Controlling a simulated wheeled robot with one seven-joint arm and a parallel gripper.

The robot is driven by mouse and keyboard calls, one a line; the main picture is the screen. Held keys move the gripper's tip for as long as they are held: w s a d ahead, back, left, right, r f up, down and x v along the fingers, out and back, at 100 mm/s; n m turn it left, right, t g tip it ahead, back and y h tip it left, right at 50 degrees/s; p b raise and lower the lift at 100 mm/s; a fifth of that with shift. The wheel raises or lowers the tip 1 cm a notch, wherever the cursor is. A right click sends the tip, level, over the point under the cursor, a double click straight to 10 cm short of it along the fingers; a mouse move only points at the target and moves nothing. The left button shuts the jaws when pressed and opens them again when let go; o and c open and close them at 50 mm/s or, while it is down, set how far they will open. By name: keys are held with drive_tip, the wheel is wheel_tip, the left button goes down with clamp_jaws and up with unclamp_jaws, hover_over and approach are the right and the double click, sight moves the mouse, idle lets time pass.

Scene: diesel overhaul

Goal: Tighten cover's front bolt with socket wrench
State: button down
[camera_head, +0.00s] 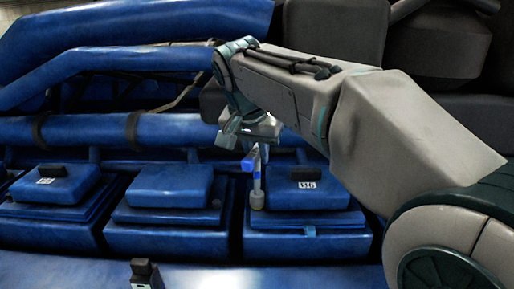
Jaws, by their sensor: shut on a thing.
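My gripper (253,138) is shut on the socket wrench (251,163), which has a blue handle and a grey socket end. The wrench hangs nearly upright below the gripper. Its grey socket end shows in front of the left edge of the blue cover (335,203) labelled 136. I cannot tell whether it touches the cover. A small light-blue piece (310,231) shows at the cover's front edge; I cannot tell if it is the front bolt. The bolt is not clearly seen.
More blue covers stand to the left, a plain one (168,187) and a labelled one (55,184). A large blue pipe (90,129) runs behind them. A small black part (144,271) stands in the foreground. My arm hides much of the right side.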

drive_tip(key=m, duration=0.2)
drive_tip(key=m+g+h+p, duration=0.1)
drive_tip(key=m, duration=0.1)
drive_tip(key=shift+a+m+h, duration=0.1)
drive_tip(key=shift+m+h, duration=0.2)
drive_tip(key=shift+m, duration=0.1)
drive_tip(key=m+g, duration=0.1)
drive_tip(key=m, duration=0.2)
drive_tip(key=shift+f+h, duration=0.1)
drive_tip(key=shift+h, duration=0.2)
drive_tip(key=m+g, duration=0.1)
drive_tip(key=m, duration=0.2)
drive_tip(key=shift+m+h, duration=0.3)
drive_tip(key=shift+m, duration=0.1)
drive_tip(key=shift+n, duration=0.3)
